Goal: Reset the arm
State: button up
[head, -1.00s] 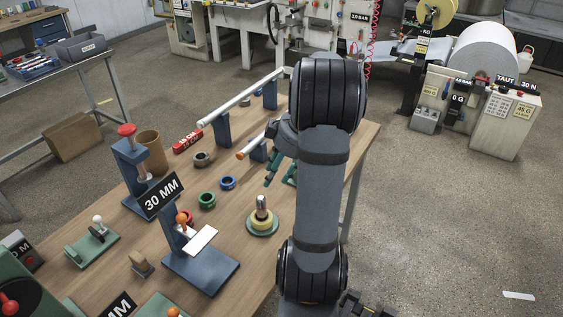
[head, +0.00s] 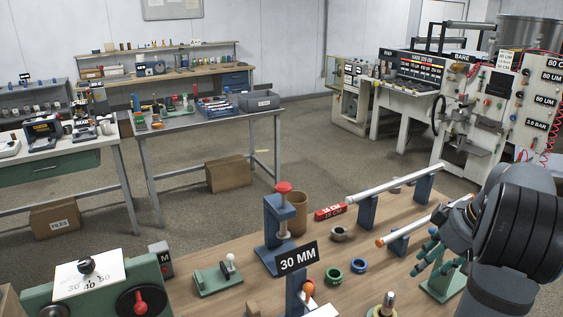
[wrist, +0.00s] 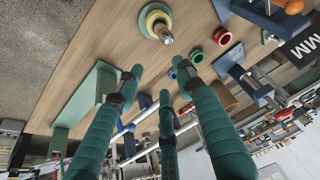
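My gripper (head: 425,258) has teal-wrapped fingers and hangs over the wooden bench (head: 345,285), to the right of the orange-tipped rod (head: 425,224). In the wrist view my gripper (wrist: 160,78) has three fingers spread apart. It is open, with nothing seen between the fingertips. A green stand (head: 447,282) is just beyond or below the fingers; the wrist view cannot tell if they touch. My dark arm fills the lower right of the head view and hides part of the bench.
A longer silver rod (head: 395,181) lies on blue supports. The blue post with red knob (head: 280,225), the 30 MM sign (head: 297,258), a green ring (head: 333,273), a blue ring (head: 359,265) and a green-based spindle (wrist: 157,20) stand nearby.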

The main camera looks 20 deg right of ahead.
jog(key=p+x, duration=0.1)
jog(key=x, duration=0.9)
jog(key=shift+w+f, duration=0.3)
jog(key=shift+a, duration=0.1)
jog(key=b+v, duration=0.1)
jog(key=v, duration=1)
jog(key=s+x, duration=0.1)
jog(key=x, duration=1.1)
jog(key=shift+w+r+p, duration=0.15)
jog(key=shift+r+p, duration=0.85)
jog(key=shift+p, duration=0.7)
jog(key=shift+w+r+p, duration=0.2)
jog(key=shift+r+p, duration=0.75)
jog(key=shift+p, duration=0.75)
